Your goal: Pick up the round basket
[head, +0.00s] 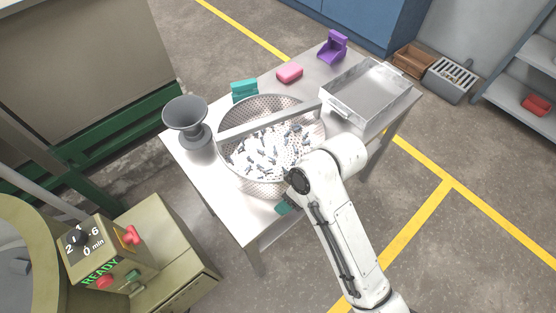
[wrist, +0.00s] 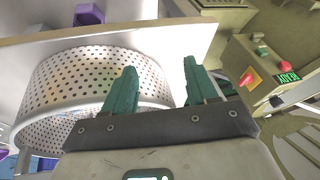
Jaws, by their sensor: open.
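The round basket (head: 262,103) is a perforated metal bowl on the table, with a flat bar handle across its top and many small metal parts inside. In the wrist view its perforated wall (wrist: 75,78) fills the left, behind and beside my fingers. My gripper (wrist: 160,86) has two teal fingers spread apart with nothing held between them. In the head view my gripper (head: 284,208) is at the basket's near side, mostly hidden under my white wrist. I cannot tell whether a finger touches the basket.
On the metal table (head: 205,172) stand a grey funnel (head: 188,120) left of the basket, a teal item (head: 244,90) and pink block (head: 289,72) behind, a purple scoop (head: 333,48), and a metal tray (head: 370,92) at right. A control box (head: 108,252) stands at lower left.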

